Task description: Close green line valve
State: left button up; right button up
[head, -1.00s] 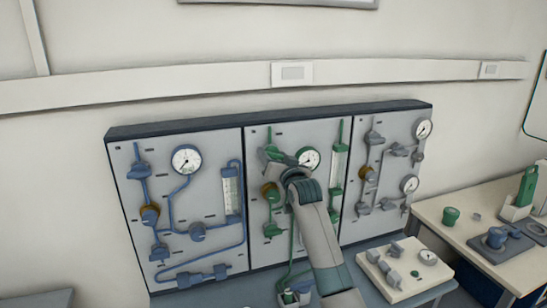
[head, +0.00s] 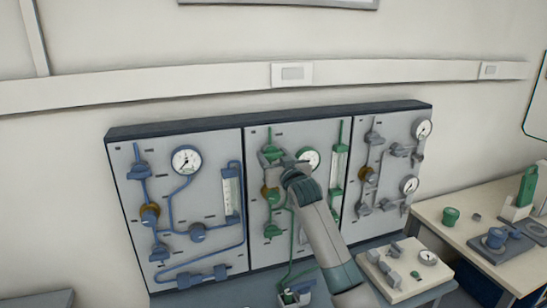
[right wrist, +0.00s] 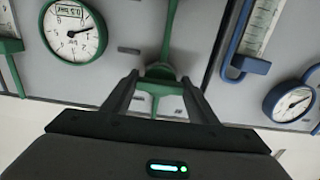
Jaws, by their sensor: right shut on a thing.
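The green line panel (head: 256,225) is the middle one of three wall panels. Its upper green valve (head: 269,153) sits on the green pipe, left of the pressure gauge. My right gripper (head: 274,161) is at this valve, with my wrist covering part of the panel beside it. In the right wrist view the two dark fingers (right wrist: 160,92) are on either side of the green valve handle (right wrist: 158,74), shut on it. That view is turned, so the gauge (right wrist: 73,30) appears at left. The handle's exact angle is hard to read. My left gripper is not in view.
A blue line panel (head: 118,160) stands at left and a grey line panel (head: 390,130) at right. A green flowmeter (head: 338,165) is close to my wrist. A small tray of fittings (head: 385,275) lies below. A side table (head: 440,208) stands at right.

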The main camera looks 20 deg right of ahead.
jog(key=o, duration=1)
jog(key=shift+o, duration=0.2)
jog(key=shift+s, duration=0.15)
jog(key=shift+s+f+b, duration=0.1)
jog(key=shift+s+b, duration=0.25)
jog(key=shift+s, duration=0.15)
jog(key=s+b, duration=0.5)
jog(key=s, duration=1.1)
jog(key=shift+d, duration=0.3)
